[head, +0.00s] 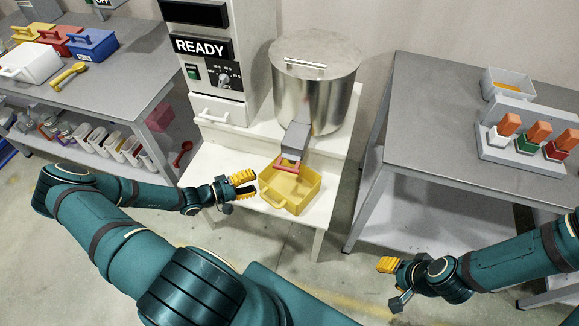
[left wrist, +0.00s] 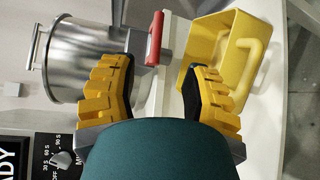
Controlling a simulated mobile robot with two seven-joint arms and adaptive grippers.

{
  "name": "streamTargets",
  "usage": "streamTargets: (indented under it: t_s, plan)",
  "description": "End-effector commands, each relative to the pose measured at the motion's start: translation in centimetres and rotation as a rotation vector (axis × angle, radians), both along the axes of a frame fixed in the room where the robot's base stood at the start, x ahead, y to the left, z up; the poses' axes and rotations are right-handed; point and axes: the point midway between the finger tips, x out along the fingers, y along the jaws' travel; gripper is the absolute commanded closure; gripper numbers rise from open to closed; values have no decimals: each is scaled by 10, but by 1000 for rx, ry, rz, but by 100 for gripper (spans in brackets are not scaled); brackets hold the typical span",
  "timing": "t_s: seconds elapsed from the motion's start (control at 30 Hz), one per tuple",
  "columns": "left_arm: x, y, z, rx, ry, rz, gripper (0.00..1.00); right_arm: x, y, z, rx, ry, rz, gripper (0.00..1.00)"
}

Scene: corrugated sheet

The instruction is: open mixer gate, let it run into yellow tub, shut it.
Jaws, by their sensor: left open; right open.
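The mixer (head: 313,85) is a steel drum on a white stand, with a grey chute (head: 296,138) at its front. A gate with a red handle (head: 287,165) sits at the chute's mouth; the red handle also shows in the left wrist view (left wrist: 154,38). The yellow tub (head: 305,200) stands below the chute on the white shelf, and I cannot see anything in it. My left gripper (head: 246,184) is open and empty, just left of the tub, its fingers pointing toward the gate. My right gripper (head: 386,283) is open and empty, low at the right, away from the mixer.
A control panel (head: 215,76) with a READY sign stands left of the drum. The left bench (head: 100,65) holds coloured tubs and a yellow scoop (head: 68,75). The right table (head: 435,115) holds a grey tub (head: 508,82) and a rack (head: 528,150) with orange-topped items.

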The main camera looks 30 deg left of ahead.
Motion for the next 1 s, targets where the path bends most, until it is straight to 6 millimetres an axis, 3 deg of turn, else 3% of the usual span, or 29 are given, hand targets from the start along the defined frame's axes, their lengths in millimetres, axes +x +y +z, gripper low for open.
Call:
streamTargets:
  t_s: [0.17,0.7,1.0]
  plan:
    - [5,6,0,1,-22,32,52,0,0,-1,0,0,0,53]
    - [86,-47,-14,1,-20,25,52,-4,1,-12,2,8,6,53]
    - [112,-62,-18,2,-18,27,52,-5,1,-16,2,11,8,53]
